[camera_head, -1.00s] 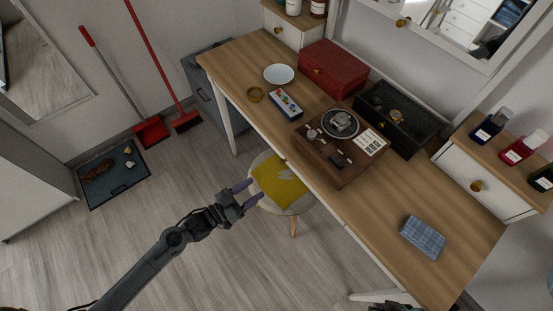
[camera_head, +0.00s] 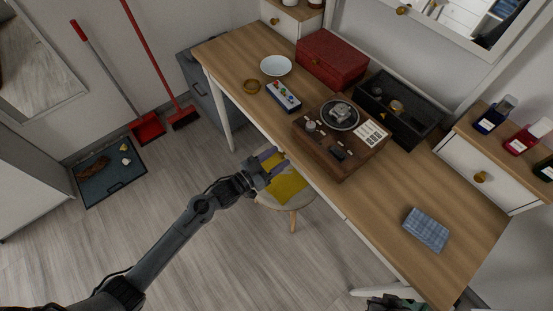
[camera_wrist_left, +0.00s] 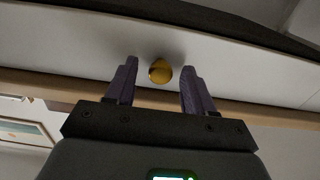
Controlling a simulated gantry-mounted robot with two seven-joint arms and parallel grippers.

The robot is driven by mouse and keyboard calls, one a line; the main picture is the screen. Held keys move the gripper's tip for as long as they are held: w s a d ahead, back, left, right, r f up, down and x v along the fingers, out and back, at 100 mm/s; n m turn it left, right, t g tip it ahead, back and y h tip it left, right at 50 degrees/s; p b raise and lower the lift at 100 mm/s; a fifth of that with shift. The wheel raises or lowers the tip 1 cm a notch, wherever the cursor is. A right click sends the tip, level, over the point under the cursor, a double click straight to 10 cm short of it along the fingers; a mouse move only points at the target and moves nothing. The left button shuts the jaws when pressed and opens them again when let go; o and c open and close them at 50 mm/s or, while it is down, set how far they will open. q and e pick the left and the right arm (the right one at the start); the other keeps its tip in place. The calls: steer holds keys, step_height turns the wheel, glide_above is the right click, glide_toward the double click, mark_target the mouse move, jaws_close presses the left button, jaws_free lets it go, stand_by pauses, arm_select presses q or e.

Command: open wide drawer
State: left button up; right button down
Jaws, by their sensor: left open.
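The wide drawer is the white front under the wooden desk top, seen close in the left wrist view (camera_wrist_left: 228,76). It looks closed. Its round brass knob (camera_wrist_left: 160,70) shows between my left fingers in that view, and a small bit of it (camera_head: 281,154) shows by the fingertips in the head view. My left gripper (camera_head: 271,159) is open at the desk's front edge, with purple fingers on either side of the knob; I cannot tell whether they touch it. My right gripper (camera_head: 396,302) is barely in view at the bottom edge, its fingers unclear.
The desk (camera_head: 385,205) carries a brown record player (camera_head: 325,152), a black box (camera_head: 400,125), a red box (camera_head: 332,60) and a blue cloth (camera_head: 425,229). A stool (camera_head: 298,201) with a yellow cushion stands below my left gripper.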

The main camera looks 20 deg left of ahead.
arm_select(q)
steer(key=shift+w+d, duration=0.1)
steer(key=shift+w, duration=0.05)
jaws_close()
stand_by(0.4)
